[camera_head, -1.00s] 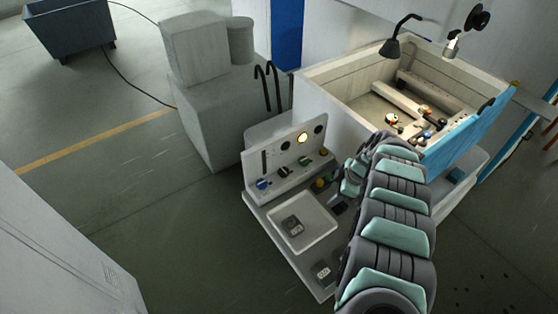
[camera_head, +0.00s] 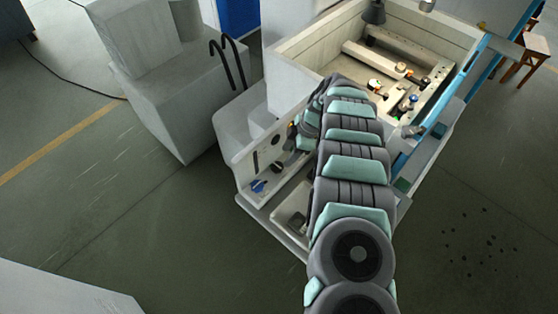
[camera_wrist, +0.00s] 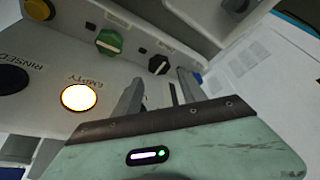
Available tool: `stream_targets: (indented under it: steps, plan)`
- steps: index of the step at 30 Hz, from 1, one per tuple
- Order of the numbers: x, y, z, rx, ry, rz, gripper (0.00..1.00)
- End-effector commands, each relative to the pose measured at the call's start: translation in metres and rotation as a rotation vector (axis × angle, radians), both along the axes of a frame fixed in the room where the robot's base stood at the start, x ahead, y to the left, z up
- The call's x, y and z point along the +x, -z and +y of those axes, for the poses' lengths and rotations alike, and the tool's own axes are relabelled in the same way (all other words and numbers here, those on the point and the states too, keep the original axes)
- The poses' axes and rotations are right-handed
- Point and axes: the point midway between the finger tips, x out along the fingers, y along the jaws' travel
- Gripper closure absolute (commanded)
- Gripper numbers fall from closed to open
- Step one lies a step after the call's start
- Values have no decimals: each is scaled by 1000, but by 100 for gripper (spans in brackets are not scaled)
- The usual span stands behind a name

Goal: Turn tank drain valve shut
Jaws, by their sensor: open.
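My gripper (camera_wrist: 160,88) is open and empty in the wrist view, its two fingers apart in front of a light control panel (camera_wrist: 62,45). A green knob (camera_wrist: 109,42) sits on the panel just beyond and left of the fingers, with a black knob (camera_wrist: 158,64) close to the fingertips. A yellow knob (camera_wrist: 40,8) is at the top left. I cannot tell which one is the tank drain valve. In the head view a blue knob (camera_head: 258,186) shows on the panel's left part; my arm hides the right part.
A lit lamp (camera_wrist: 78,97) marked EMPTY and a dark one (camera_wrist: 10,78) marked RINSED are on the panel. A tray (camera_head: 283,215) lies below the panel. The open tank (camera_head: 300,48) with fittings inside stands behind.

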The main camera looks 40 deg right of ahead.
Motion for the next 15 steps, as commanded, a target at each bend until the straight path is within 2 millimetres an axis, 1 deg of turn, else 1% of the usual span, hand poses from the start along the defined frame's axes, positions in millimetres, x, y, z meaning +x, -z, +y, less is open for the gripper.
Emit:
stream_targets:
  steps: [4,11,12,15]
  plan:
    - [4,19,7,0,-1,1,51]
    - [10,42,13,0,-1,0,51]
    - [12,49,14,-3,0,-2,51]
    - [15,58,17,-2,-1,-1,51]
